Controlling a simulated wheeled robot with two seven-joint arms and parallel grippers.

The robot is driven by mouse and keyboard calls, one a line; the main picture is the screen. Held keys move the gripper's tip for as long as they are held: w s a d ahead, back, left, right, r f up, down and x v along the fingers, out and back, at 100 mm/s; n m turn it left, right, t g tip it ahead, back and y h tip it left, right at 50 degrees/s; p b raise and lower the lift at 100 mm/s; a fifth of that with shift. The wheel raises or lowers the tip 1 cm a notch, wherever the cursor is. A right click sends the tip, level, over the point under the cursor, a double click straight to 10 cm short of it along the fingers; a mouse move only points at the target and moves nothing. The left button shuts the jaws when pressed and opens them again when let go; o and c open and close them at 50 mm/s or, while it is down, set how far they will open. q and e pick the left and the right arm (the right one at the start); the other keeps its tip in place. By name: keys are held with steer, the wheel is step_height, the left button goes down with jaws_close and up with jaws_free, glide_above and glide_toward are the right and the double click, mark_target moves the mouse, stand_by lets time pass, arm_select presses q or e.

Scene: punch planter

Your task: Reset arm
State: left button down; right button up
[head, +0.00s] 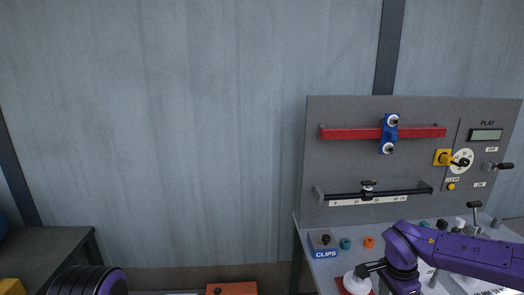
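My purple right arm comes in from the right edge and reaches over the grey table. Its black gripper (366,269) points left, just above or touching a white rounded piece (357,285) near a red patch on the table. I cannot tell whether the fingers are open or closed on it. A purple and black ribbed part of my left arm shows at the bottom left edge; the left gripper itself is out of the picture.
A grey upright panel (342,112) carries a red rail (350,134) with a blue block (389,133), a black bar (400,192) and a dial (462,160). A CLIPS box (323,244) and small coloured pieces sit near my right arm. A dark table (45,247) stands left.

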steer(key=s+f+n+t+h+b, duration=0.1)
steer(key=s+f+n+h+b, duration=0.3)
steer(key=f, duration=0.7)
steer(key=s+f+t+h+b, duration=0.15)
steer(key=s+f, duration=0.35)
steer(key=f, duration=0.6)
arm_select(q)
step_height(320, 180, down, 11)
steer(key=b, duration=0.4)
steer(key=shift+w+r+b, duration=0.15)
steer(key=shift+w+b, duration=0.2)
arm_select(e)
steer(key=s+a+f+n+y, duration=0.1)
steer(key=s+f+n, duration=0.2)
steer(key=s+f, duration=0.3)
steer(key=s+a+f+n+y, duration=0.1)
steer(key=s+f, duration=0.5)
steer(key=s, duration=0.7)
steer(key=shift+s+a+n+t+y, duration=0.35)
steer(key=shift+n+y, duration=0.3)
steer(key=shift+n, duration=0.25)
